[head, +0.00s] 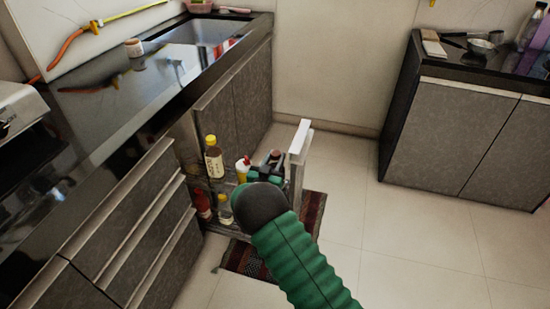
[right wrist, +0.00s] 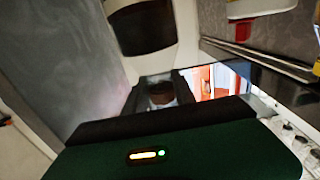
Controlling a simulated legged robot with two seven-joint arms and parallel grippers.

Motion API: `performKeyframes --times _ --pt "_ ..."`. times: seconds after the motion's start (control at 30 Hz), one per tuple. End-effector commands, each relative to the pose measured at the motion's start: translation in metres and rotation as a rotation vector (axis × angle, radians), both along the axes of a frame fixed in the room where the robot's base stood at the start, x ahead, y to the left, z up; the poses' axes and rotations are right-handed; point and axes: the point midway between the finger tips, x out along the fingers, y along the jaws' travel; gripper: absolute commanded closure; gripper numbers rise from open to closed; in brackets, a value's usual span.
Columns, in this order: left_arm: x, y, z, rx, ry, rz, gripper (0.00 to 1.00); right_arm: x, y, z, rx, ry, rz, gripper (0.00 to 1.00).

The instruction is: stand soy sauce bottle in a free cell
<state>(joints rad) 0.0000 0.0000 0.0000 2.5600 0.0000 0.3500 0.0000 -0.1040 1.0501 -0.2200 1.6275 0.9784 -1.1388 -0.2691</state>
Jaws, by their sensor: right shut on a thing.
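The pull-out rack (head: 298,147) stands out from the counter cabinet. My right gripper (head: 268,170) is at the rack, shut on a dark bottle with a brownish top, which I take as the soy sauce bottle (head: 276,156). In the right wrist view the bottle's dark round end (right wrist: 161,94) shows between the fingers (right wrist: 160,98). My forearm hides its lower part and the cells below, so I cannot tell whether it touches the rack. My left gripper is not in view.
A white bottle with a red tip (head: 242,168) stands beside my gripper. A red bottle (head: 202,203) and a pale yellow-topped bottle (head: 225,208) are on the lower level. A patterned rug (head: 312,212) lies beneath. Open floor (head: 400,250) is to the right.

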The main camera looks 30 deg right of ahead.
Motion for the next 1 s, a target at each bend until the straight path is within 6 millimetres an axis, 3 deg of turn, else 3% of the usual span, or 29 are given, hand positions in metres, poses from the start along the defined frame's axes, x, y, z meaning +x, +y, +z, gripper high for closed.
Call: performKeyframes --times 0.47,0.5,0.67,1.0 --pt "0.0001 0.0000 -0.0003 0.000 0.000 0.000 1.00 0.0005 -0.0003 0.0009 -0.002 -0.003 0.000 1.00" --pt "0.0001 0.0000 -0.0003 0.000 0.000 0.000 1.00 0.0005 -0.0003 0.0008 -0.002 -0.003 0.000 0.66" --pt "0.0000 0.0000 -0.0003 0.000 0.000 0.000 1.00 0.0003 -0.0001 0.0001 -0.001 -0.002 0.000 0.45" --pt "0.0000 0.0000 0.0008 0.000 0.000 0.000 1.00 -0.0011 0.0019 -0.0019 0.002 0.003 0.001 0.43"
